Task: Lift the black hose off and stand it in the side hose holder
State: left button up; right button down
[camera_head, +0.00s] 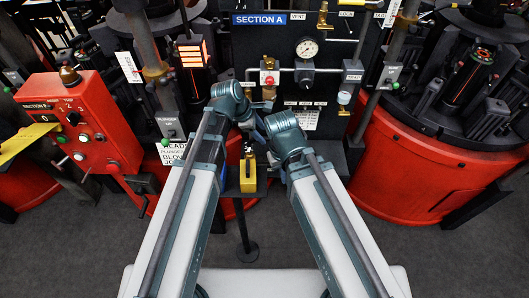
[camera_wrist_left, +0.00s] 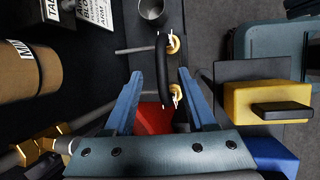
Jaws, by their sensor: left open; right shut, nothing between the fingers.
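The black hose (camera_wrist_left: 162,70) shows in the left wrist view as a short dark curve with a brass fitting at each end. My left gripper (camera_wrist_left: 160,74) is open, with one blue-grey finger on each side of the hose and a gap to both. I cannot tell how deep the hose lies between them. In the head view my left gripper (camera_head: 250,113) is before the middle panel, and the hose cannot be made out there. My right gripper (camera_head: 262,129) is shut and empty, close beside it and slightly lower, mostly hidden by its wrist. A grey metal cup (camera_wrist_left: 152,12), possibly the side holder, is beyond the hose.
A yellow block (camera_wrist_left: 265,102) with a black handle and a blue block (camera_wrist_left: 272,155) are to the right in the left wrist view. A tan cylinder (camera_wrist_left: 28,72) is at left. The Section A panel (camera_head: 320,20) with gauge and pipes stands behind the grippers. A red control box (camera_head: 85,125) is at left.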

aim_at(266, 139)
pick_arm(q)
jog(key=b+x, duration=0.4)
jog(key=x, duration=0.1)
jog(key=shift+s+f+b, duration=0.1)
jog(key=shift+f+b, duration=0.1)
jog(key=shift+b, duration=0.15)
jog(key=shift+r, duration=0.1)
jog(key=shift+c, duration=0.3)
grip_shut()
dwell(0.8)
